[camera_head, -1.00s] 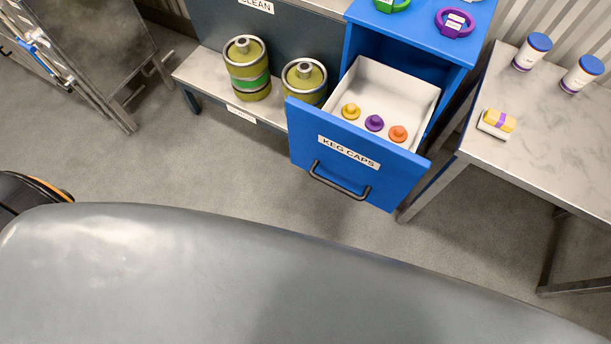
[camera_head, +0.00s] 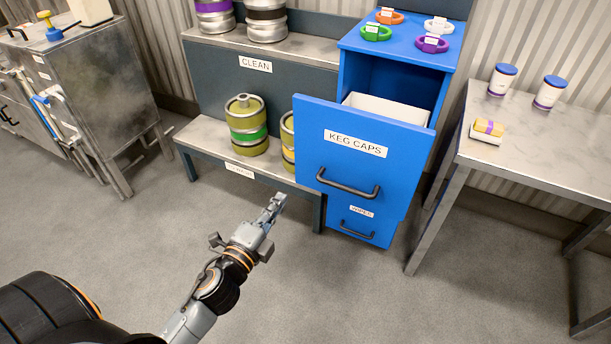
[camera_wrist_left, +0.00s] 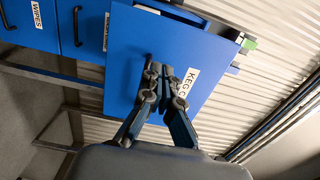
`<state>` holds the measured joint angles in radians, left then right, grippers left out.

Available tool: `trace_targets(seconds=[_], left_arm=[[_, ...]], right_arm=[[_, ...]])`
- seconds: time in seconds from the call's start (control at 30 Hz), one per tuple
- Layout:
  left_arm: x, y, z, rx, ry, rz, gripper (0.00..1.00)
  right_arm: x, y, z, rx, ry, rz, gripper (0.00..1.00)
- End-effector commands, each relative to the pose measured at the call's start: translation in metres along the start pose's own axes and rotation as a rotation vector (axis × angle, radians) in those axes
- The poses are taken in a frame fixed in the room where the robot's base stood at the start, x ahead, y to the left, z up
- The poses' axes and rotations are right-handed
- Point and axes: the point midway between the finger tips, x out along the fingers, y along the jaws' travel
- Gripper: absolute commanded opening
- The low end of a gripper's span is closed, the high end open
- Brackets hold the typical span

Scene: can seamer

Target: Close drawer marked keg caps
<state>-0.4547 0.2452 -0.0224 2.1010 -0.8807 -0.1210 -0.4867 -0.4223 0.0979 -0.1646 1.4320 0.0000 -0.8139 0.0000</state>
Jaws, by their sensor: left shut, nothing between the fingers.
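The blue drawer marked KEG CAPS (camera_head: 345,172) is pulled out of the blue cabinet (camera_head: 400,45). Its front faces me, with a dark bar handle (camera_head: 348,184) below the label. Only part of its white inside (camera_head: 385,108) shows; its contents are hidden by the front. My left gripper (camera_head: 274,205) is shut and empty, in front and to the left of the drawer, apart from it in the head view. In the left wrist view, the shut fingers (camera_wrist_left: 166,72) overlap the drawer front (camera_wrist_left: 125,60) and partly cover its label and handle. My right gripper is not in view.
A lower drawer marked WIPES (camera_head: 362,224) is below. Kegs (camera_head: 247,125) stand on the shelf unit (camera_head: 205,135) to the left. A metal table (camera_head: 540,140) with white containers stands at the right. Coloured rings (camera_head: 377,33) lie on the cabinet. The floor in front is clear.

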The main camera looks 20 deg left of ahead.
Motion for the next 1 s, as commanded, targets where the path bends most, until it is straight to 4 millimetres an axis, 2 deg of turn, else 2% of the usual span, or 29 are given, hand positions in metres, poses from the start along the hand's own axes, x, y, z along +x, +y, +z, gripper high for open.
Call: trace_targets(seconds=[0.4, 0.53, 0.7, 1.0], left_arm=[[0.085, -0.002, 0.001, -0.001, -0.001, -0.002, 0.00], [0.106, -0.001, 0.001, -0.002, -0.001, 0.000, 0.00], [0.122, 0.000, 0.000, -0.003, -0.001, 0.001, 0.00], [0.126, 0.001, 0.001, -0.003, -0.001, 0.003, 0.00]], right_arm=[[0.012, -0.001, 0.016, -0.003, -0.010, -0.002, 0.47], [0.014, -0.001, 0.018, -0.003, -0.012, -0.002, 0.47], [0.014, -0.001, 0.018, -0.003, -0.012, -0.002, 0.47], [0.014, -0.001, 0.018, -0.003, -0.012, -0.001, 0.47]])
